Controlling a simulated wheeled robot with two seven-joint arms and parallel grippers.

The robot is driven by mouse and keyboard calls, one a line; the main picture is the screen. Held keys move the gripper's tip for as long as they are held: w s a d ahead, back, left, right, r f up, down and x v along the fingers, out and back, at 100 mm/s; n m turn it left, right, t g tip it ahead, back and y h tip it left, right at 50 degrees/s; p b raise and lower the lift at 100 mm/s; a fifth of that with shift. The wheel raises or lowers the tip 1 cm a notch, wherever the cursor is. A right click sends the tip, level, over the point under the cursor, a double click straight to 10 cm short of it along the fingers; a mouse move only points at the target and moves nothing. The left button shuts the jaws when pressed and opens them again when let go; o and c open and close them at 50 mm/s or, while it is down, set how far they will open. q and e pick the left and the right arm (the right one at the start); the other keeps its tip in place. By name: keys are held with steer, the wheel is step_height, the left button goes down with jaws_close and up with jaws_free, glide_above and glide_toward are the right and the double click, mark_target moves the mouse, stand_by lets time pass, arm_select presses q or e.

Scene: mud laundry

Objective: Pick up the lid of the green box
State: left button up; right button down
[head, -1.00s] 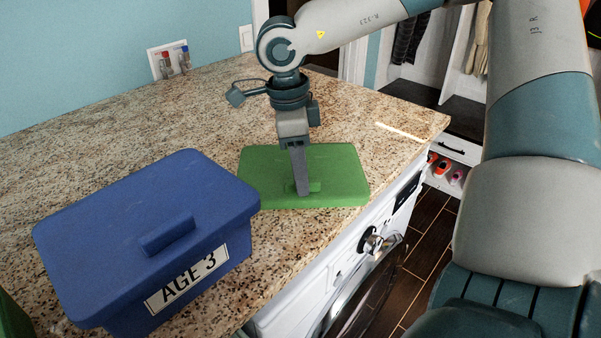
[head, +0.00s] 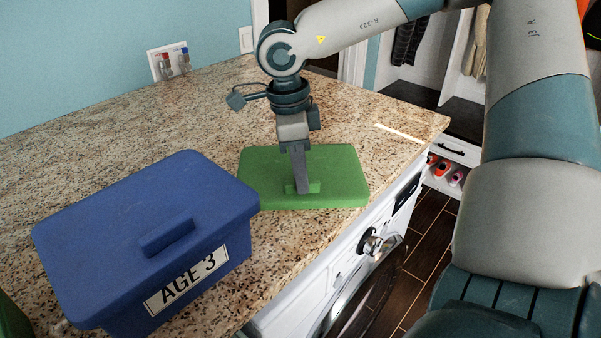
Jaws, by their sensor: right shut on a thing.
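A green lid (head: 340,182) with a raised handle lies on the speckled granite counter, near its front edge and right of the blue box. My right gripper (head: 301,188) reaches down from above and is shut on the handle of the green lid. The lid looks flat and appears to rest on the counter. A sliver of another green object (head: 12,318) shows at the lower left edge; most of it is out of frame. My left gripper is not in view.
A blue lidded box (head: 110,225) labelled "AGE 3" stands left of the lid. The granite counter (head: 130,125) is clear behind them. A white front-loading washer (head: 300,300) is under the counter's front edge. Wall valves (head: 170,62) are at the back.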

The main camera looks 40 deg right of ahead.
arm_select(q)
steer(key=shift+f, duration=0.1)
arm_select(e)
steer(key=shift+r, duration=0.15)
steer(key=shift+w+r, duration=0.1)
steer(key=shift+r, duration=0.45)
step_height(320, 180, up, 6)
steer(key=shift+f+b, duration=0.1)
steer(key=shift+b, duration=1)
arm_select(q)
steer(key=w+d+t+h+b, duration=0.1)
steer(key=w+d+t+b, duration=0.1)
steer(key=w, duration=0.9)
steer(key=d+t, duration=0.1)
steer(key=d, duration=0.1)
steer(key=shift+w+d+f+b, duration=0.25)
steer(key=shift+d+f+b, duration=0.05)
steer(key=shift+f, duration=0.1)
arm_select(e)
step_height(320, 180, up, 21)
steer(key=shift+f, duration=0.1)
